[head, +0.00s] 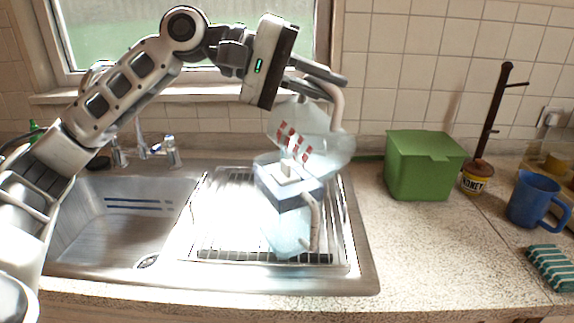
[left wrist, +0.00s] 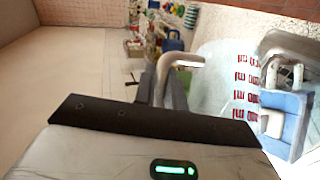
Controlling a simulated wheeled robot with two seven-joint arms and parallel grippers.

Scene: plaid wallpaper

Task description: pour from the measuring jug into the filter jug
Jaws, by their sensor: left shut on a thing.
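The measuring jug (head: 309,132) is clear with red markings. My left gripper (head: 322,84) is shut on its handle and holds it tilted above the filter jug. The filter jug (head: 288,228) is clear with a blue upper part and a pale handle, and stands upright on the ribbed drainer beside the sink. The measuring jug (left wrist: 232,85) also shows in the left wrist view, its markings running down its side, with the filter jug's blue part (left wrist: 290,120) at the right. I cannot tell whether liquid is flowing. My right gripper is in neither view.
A metal sink (head: 125,215) with a tap (head: 150,150) is at the left. On the counter to the right are a green box (head: 422,168), a honey jar (head: 475,179), a blue mug (head: 535,200) and a striped cloth (head: 552,266). The counter front at centre right is clear.

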